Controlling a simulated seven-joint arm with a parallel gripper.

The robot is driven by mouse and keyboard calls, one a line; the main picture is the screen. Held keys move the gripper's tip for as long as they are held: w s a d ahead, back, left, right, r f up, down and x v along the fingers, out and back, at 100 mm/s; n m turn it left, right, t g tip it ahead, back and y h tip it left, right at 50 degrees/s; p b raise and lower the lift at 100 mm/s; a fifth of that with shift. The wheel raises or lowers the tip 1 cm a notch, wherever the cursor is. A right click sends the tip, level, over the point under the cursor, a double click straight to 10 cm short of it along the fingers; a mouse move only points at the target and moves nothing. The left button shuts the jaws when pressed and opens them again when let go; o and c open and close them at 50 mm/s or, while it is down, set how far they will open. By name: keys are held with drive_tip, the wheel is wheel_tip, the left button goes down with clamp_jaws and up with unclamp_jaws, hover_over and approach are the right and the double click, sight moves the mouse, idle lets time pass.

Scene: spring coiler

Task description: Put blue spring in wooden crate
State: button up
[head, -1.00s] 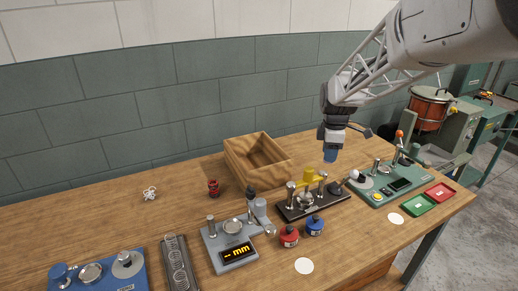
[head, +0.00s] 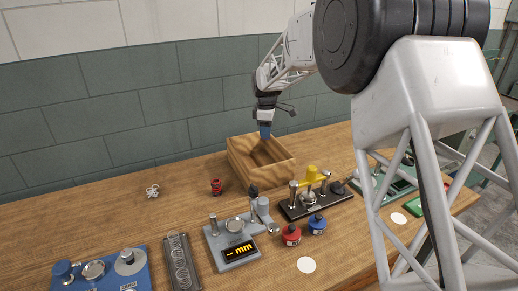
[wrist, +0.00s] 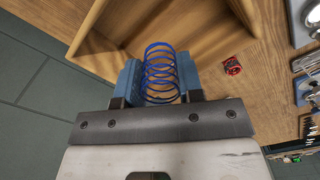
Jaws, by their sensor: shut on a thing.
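A blue spring (wrist: 160,72) sits between the two blue finger pads of my gripper (wrist: 162,82) in the wrist view. The gripper is shut on it. In the head view my gripper (head: 265,132) points down over the wooden crate (head: 240,172), near its back side. The crate (wrist: 215,68) also shows in the wrist view, beneath the spring. The spring is too small to make out in the head view. The crate's floor looks empty where it shows.
A red spring (head: 216,186) stands left of the crate. The back-left table is mostly clear.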

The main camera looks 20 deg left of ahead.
sight(259, 162)
wheel_tip(259, 162, down, 5)
drive_tip(key=a, duration=0.3)
drive_tip(key=shift+w+f, duration=0.2)
drive_tip(key=shift+d, duration=0.1)
drive_tip(key=shift+f, duration=2.5)
drive_tip(key=shift+f, duration=0.1)
drive_tip(key=shift+f, duration=2.4)
drive_tip(key=shift+f, duration=0.1)
